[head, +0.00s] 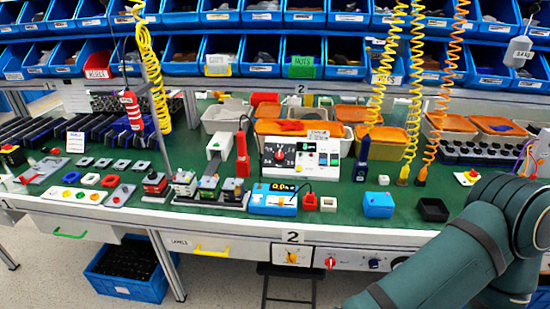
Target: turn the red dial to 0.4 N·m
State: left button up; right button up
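A small red knob (330,263) sits on the grey front panel (350,259) under the bench edge, right of the "2" label. It is too small for me to read any scale or pointer setting. A yellow-handled switch (292,257) on a light plate is to its left. Neither of my grippers shows; my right arm's links cross the lower right.
The green bench (405,190) carries tools, switches and orange-topped bins (380,140). Coiled yellow and orange cords hang from above. A blue box (378,205) and a black tray (432,210) stand near the front edge. A black stool (290,270) is below the panel.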

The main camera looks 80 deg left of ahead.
aim_at(280, 156)
jog(key=u, duration=2.6)
